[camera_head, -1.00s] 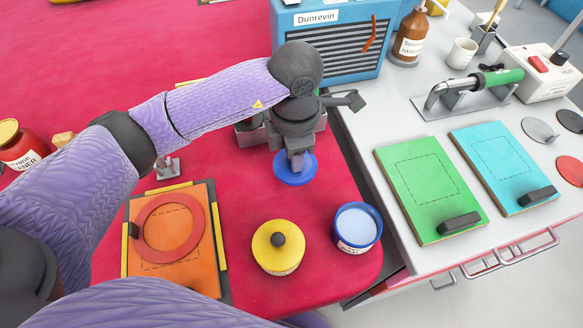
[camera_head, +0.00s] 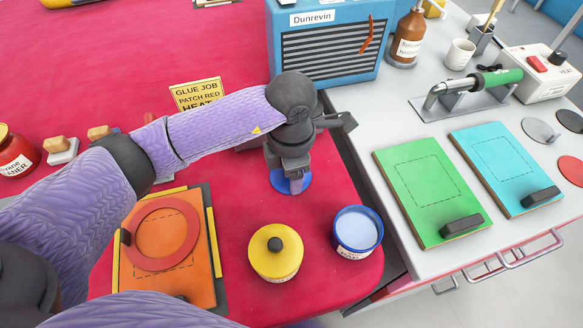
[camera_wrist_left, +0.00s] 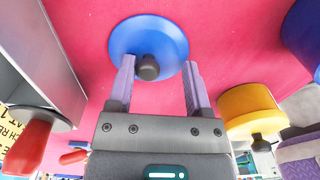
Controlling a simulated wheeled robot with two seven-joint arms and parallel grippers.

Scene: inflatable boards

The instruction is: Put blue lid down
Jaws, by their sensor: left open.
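The blue lid (camera_head: 277,182) lies flat on the red table top, with its dark knob up. It also shows in the left wrist view (camera_wrist_left: 165,33). My left gripper (camera_head: 295,186) is right over the lid and hides part of it in the head view. In the left wrist view my left gripper (camera_wrist_left: 158,68) is open, its fingers apart on either side of the dark knob (camera_wrist_left: 148,68). The knob is nearer the left finger in that picture. The open blue-rimmed pot (camera_head: 357,231) stands to the right, with pale contents. My right gripper is out of view.
A yellow-lidded pot (camera_head: 275,252) stands in front of the lid. An orange board with a red ring (camera_head: 162,235) lies left. A blue Dunrevin heater (camera_head: 330,45) stands behind. The grey bench (camera_head: 405,115) at right holds green and cyan boards. Red table is clear around the lid.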

